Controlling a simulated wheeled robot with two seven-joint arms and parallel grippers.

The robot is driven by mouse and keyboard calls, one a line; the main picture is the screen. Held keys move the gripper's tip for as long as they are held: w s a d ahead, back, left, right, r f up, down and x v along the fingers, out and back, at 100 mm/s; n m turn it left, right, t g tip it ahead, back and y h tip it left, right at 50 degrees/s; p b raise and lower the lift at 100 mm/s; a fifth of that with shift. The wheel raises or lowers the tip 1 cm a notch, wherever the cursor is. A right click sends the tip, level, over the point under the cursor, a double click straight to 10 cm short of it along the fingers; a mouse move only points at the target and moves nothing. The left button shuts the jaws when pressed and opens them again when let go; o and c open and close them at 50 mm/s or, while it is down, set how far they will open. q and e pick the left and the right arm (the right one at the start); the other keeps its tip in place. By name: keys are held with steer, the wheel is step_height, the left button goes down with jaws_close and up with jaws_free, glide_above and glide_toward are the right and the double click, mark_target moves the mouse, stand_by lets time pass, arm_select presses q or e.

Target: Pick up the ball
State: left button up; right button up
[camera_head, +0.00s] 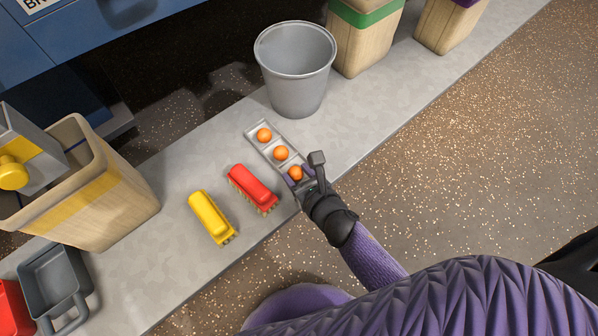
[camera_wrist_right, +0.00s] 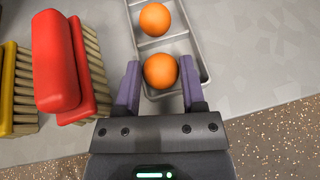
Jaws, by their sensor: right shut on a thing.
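Three orange balls sit in a row in a grey metal tray (camera_head: 254,131) on the grey ledge. The far ball (camera_head: 264,135) and middle ball (camera_head: 281,153) lie free in their compartments. My right gripper (camera_head: 297,175) is at the near end of the tray, its purple fingers on either side of the near ball (camera_head: 295,172). In the right wrist view the near ball (camera_wrist_right: 160,70) is between the fingertips (camera_wrist_right: 160,84), and the middle ball (camera_wrist_right: 155,19) is just beyond it. The right gripper is shut on the near ball. The left gripper is not in view.
A red brush (camera_head: 252,187) and a yellow brush (camera_head: 211,216) lie left of the tray. A grey bucket (camera_head: 295,70) stands behind it. Tan bins (camera_head: 365,40) stand at the back, another tan bin (camera_head: 105,195) at left, near a dark dustpan (camera_head: 52,280).

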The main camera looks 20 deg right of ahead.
mark_target(302, 178)
steer(key=shift+s+d+f, duration=0.3)
steer(key=shift+d+f, duration=0.05)
steer(key=shift+f, duration=0.25)
jaws_close()
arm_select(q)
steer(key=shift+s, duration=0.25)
arm_select(e)
steer(key=shift+d, duration=0.1)
steer(key=shift+r, duration=0.25)
arm_select(q)
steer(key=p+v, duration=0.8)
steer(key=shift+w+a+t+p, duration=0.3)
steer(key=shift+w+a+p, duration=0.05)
steer(key=shift+p, duration=0.05)
arm_select(e)
step_height(302, 178, up, 10)
steer(key=shift+w, duration=0.2)
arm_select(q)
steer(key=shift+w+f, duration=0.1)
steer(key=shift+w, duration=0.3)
